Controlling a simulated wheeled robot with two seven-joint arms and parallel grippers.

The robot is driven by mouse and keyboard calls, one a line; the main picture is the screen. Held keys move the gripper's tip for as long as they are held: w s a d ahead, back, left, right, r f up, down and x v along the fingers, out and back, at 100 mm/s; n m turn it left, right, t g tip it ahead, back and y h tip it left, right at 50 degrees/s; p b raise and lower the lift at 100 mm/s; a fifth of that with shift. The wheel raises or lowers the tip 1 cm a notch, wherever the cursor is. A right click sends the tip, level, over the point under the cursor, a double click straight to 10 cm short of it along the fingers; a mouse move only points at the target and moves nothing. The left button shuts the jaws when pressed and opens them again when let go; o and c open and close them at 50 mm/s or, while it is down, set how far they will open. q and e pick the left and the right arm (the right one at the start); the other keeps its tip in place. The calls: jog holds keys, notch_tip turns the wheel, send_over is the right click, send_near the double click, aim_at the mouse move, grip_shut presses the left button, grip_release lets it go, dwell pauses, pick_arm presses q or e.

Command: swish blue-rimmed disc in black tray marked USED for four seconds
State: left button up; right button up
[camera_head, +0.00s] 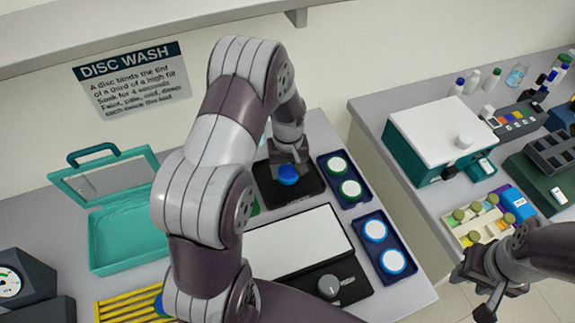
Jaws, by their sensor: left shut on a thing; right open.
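My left gripper (288,166) points down over a black tray (306,192) behind the middle of the bench. It is shut on a small blue thing, seemingly the blue-rimmed disc (288,177), whose face is mostly hidden. The disc is at or just above the tray; I cannot tell whether it touches the liquid or floor. No USED marking is readable, and my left arm hides part of the tray's surroundings. My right gripper (488,309) is open and empty at the lower right, in front of the right-hand bench.
Right of the tray are a holder with green-rimmed discs (350,189) and one with blue-rimmed discs (376,230). A white-topped box (290,243) is in front. An open teal case (118,238) stands left. A gap separates the benches.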

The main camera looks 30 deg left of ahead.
aim_at(288, 173)
pick_arm(q)
jog(key=shift+f, duration=0.6)
jog(key=shift+s+r, duration=0.1)
jog(key=shift+s, duration=0.05)
pick_arm(e)
jog(key=shift+s+f, duration=0.15)
jog(key=shift+f, duration=0.25)
pick_arm(q)
jog(key=shift+s+a, duration=0.4)
jog(key=shift+w+d, duration=0.4)
jog(key=shift+w, duration=0.05)
dwell(2.6)
notch_tip(288, 173, up, 9)
jog(key=p, duration=0.7)
jog(key=shift+f, duration=0.25)
pick_arm(e)
notch_tip(288, 173, up, 7)
